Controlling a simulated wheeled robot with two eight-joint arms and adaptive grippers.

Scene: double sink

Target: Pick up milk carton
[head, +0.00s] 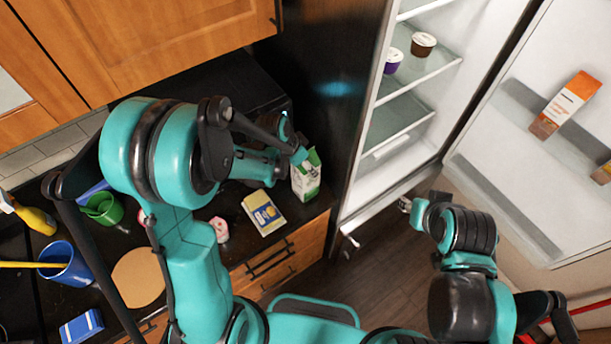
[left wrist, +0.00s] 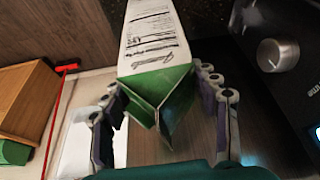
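The milk carton (head: 307,178), white and green with a gabled top, stands upright on the dark counter near its right end, beside the fridge. In the left wrist view the carton (left wrist: 155,45) points its green top at the camera, between the fingers. My left gripper (left wrist: 159,80) is open, one finger on each side of the carton top; narrow gaps show, and I see no clear grip. In the head view my left gripper (head: 298,150) is at the carton's top, partly hidden by its own arm. My right gripper (head: 405,204) is in front of the open fridge, away from the carton; its fingers are unclear.
A yellow box (head: 264,213) lies on the counter left of the carton. A green cup (head: 103,208), blue bucket (head: 66,264) and round board (head: 138,277) are further left. The fridge (head: 400,150) is open, with cups on a shelf and an orange-white carton (head: 565,104) in its door.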

